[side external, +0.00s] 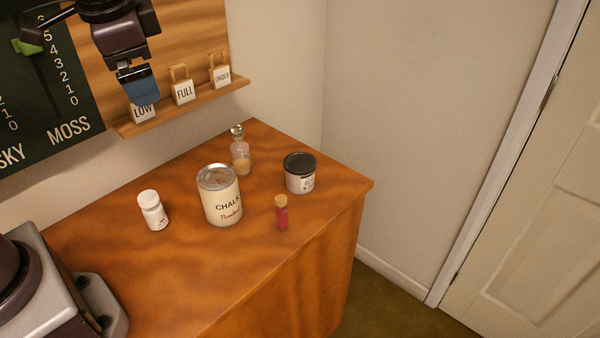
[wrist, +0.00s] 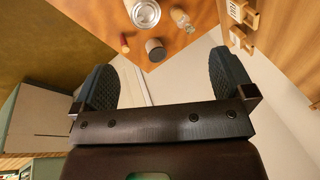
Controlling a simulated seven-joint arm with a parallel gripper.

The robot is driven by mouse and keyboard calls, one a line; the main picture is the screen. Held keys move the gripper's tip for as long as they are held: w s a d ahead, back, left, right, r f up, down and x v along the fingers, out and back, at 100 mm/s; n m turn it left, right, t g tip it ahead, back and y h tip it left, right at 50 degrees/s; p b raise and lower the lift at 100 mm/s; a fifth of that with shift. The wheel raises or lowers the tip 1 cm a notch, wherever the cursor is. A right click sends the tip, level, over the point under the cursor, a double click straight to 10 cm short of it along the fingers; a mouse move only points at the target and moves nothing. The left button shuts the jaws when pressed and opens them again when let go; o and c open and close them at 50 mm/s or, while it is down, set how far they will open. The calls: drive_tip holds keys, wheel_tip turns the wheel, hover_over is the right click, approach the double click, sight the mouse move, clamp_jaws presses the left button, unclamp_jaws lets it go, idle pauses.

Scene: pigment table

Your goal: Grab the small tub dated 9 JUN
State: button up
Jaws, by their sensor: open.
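A small tub (side external: 300,173) with a black lid and a white label stands upright near the table's far right corner. Its label has dark print, too small to read as a date. In the wrist view the tub (wrist: 155,50) shows beyond the space between the fingers. My gripper (side external: 140,92) is high up at the back left, in front of the wall boards, well away from the tub. In the wrist view my gripper's fingers (wrist: 162,72) are spread wide with nothing between them.
On the wooden table (side external: 130,280), a large chalk can (side external: 221,200) stands left of the tub, a stoppered glass bottle (side external: 240,155) behind, a corked red vial (side external: 282,214) in front. A white capped bottle (side external: 153,210) stands farther left. A wall shelf (side external: 190,103) holds labelled blocks.

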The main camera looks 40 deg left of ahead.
drive_tip(key=w+f+m+g+y, duration=0.2)
drive_tip(key=w+f+m+y, duration=0.15)
drive_tip(key=w, duration=0.55)
drive_tip(key=m+t+y, duration=0.8)
drive_tip(key=m+y, duration=0.1)
drive_tip(key=m, duration=0.6)
hover_over(305, 175)
wheel_tip(305, 175, down, 20)
drive_tip(key=shift+s+f, duration=0.15)
drive_tip(key=shift+f, duration=0.05)
drive_tip(key=shift+m, duration=0.35)
drive_tip(key=f, duration=0.7)
drive_tip(key=shift+d, duration=0.2)
drive_tip(key=shift+w+a+f, duration=0.2)
drive_tip(key=shift+w+a, duration=0.05)
drive_tip(key=shift+a, duration=0.2)
drive_tip(key=shift+w+a+f, duration=0.15)
drive_tip(key=shift+w+a, duration=0.1)
drive_tip(key=shift+a, duration=0.15)
drive_tip(key=shift+w+a, duration=0.3)
drive_tip(key=shift+a, duration=0.15)
drive_tip(key=c, duration=0.9)
